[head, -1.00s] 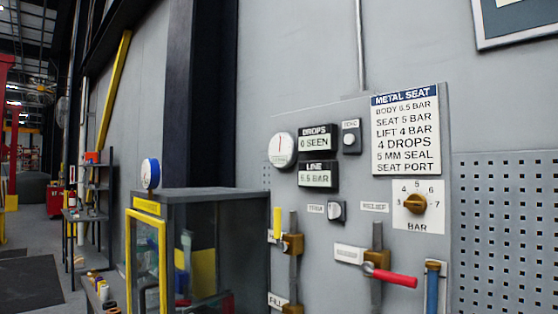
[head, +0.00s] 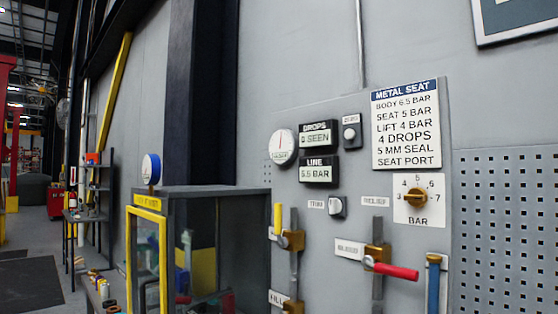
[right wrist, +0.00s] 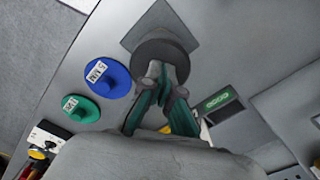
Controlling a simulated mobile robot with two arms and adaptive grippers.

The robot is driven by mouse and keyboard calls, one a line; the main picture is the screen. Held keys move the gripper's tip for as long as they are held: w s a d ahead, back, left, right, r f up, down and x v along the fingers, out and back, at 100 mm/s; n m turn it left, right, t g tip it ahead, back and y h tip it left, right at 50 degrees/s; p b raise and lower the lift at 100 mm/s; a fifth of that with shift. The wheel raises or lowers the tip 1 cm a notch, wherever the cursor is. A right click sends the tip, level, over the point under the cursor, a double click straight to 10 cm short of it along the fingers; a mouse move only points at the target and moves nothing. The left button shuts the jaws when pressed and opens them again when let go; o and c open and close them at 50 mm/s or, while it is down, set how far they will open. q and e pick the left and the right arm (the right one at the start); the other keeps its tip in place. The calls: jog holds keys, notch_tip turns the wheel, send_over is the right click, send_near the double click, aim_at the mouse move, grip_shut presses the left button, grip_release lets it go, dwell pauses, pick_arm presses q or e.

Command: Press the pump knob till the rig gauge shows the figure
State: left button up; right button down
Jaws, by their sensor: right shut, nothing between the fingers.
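In the right wrist view my right gripper (right wrist: 160,78) is shut, its fingertips in front of a dark round knob (right wrist: 168,48) on a square grey plate. I cannot tell whether they touch it, or whether it is the pump knob. In the head view a round white gauge (head: 284,147) is on the grey panel, its markings too small to read. Below right of it is the LINE display (head: 318,171), whose first figure is blurred, 5.5 or 6.5 BAR. A blue-rimmed gauge (head: 151,169) stands on the cabinet. My left gripper is in neither view.
A METAL SEAT card (head: 405,124) hangs above a BAR dial (head: 417,195). A red lever (head: 392,270) juts from the panel. A glass cabinet (head: 222,190) stands left. In the wrist view, blue (right wrist: 113,80) and green (right wrist: 84,111) discs sit beside the knob.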

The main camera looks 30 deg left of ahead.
jog(key=shift+f+b, duration=1.2)
jog(key=shift+f, duration=0.35)
jog(key=shift+r, duration=0.1)
jog(key=shift+r+p, duration=1.4)
jog(key=shift+r, duration=1.15)
jog(key=shift+f, duration=0.15)
jog(key=shift+f+b, duration=1.5)
jog(key=shift+f, duration=0.2)
jog(key=shift+r, duration=0.1)
jog(key=shift+r+p, duration=0.9)
jog(key=shift+r, duration=0.85)
